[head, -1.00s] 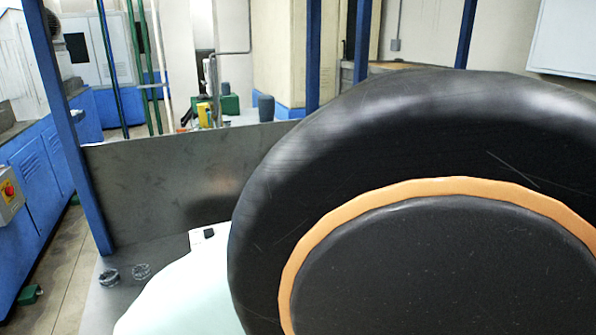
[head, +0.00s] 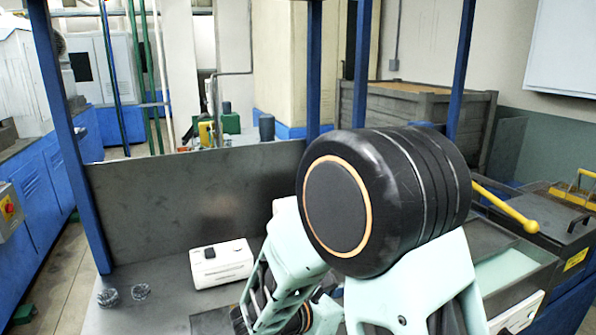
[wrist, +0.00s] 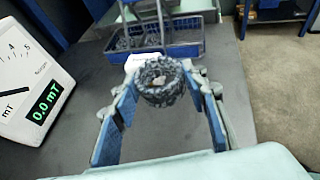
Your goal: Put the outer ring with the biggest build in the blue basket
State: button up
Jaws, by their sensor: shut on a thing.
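My gripper (wrist: 162,92) shows in the wrist view with its fingertips shut on a dark grey, mottled ring (wrist: 160,82). The ring is held between the blue finger pads, above the grey table. The blue basket (wrist: 185,51) is farther off, beyond the ring, with dark contents that I cannot make out. In the head view, two other small dark rings, a left one (head: 107,297) and a right one (head: 140,291), lie on the table at the lower left. My arm hides much of the table there, and I do not make out the basket or the held ring.
A white meter (wrist: 32,85) reading 0.0 mT stands left of my gripper in the wrist view. A white box-shaped device (head: 222,263) stands on the table in the head view. Blue posts and a grey metal panel (head: 200,195) bound the table's back.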

notch_tip(320, 180, up, 6)
jog(key=p, duration=1.3)
jog(key=shift+w+d, duration=0.15)
jog(key=shift+d, duration=0.15)
